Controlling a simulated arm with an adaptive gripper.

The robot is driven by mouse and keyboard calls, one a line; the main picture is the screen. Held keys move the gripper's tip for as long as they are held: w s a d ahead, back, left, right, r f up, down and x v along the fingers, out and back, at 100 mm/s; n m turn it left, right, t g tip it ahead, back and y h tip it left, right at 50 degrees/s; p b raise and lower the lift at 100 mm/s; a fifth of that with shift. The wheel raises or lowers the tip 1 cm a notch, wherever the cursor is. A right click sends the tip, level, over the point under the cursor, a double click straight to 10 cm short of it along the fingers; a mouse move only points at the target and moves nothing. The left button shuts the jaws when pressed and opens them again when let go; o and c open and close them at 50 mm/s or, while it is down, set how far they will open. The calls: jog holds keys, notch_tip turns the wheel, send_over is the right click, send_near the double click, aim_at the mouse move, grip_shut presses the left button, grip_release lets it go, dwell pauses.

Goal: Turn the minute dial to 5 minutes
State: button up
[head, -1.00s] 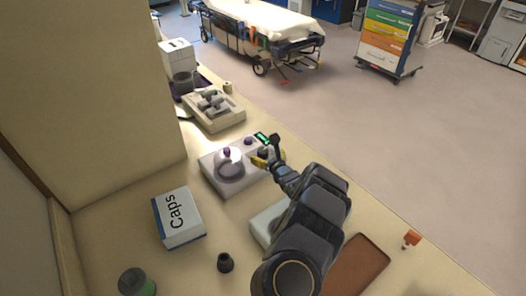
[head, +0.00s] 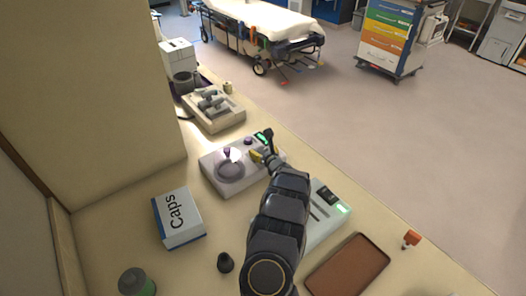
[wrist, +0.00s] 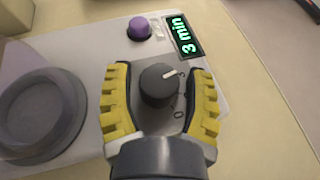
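The minute dial (wrist: 158,85) is a round black knob with a white pointer line, on a pale device (head: 212,179). Printed marks, including a 0, lie beside it. The green display (wrist: 183,37) reads "3 min" in the wrist view. My gripper (wrist: 160,80) is open, with one yellow-padded finger on each side of the dial. A narrow gap seems to show on both sides. In the head view my gripper (head: 259,157) is over the device's right part and hides the dial.
A purple button (wrist: 140,28) and a round grey platform (wrist: 38,113) are on the same device. A second device with a green display (head: 342,208) stands nearer.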

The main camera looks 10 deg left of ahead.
jog(key=c, duration=0.6)
jog(key=shift+n+y, duration=0.3)
jog(key=shift+d+n+g+y, duration=0.2)
jog(key=shift+n+g+y, duration=0.2)
jog(key=shift+n+g, duration=0.15)
jog(key=shift+w+n+g+y, duration=0.1)
jog(key=shift+n+g+y, duration=0.85)
jog(key=shift+n+y, duration=0.25)
jog(key=shift+a+n+g+y, duration=0.15)
jog(key=shift+n+g+y, duration=0.55)
jog(key=shift+n+g, duration=0.75)
jog(key=shift+g, duration=0.05)
jog(key=shift+a+n+g+y, duration=0.1)
jog(key=shift+n+g+y, duration=0.7)
jog(key=shift+n+g, duration=0.2)
jog(key=shift+r, duration=0.1)
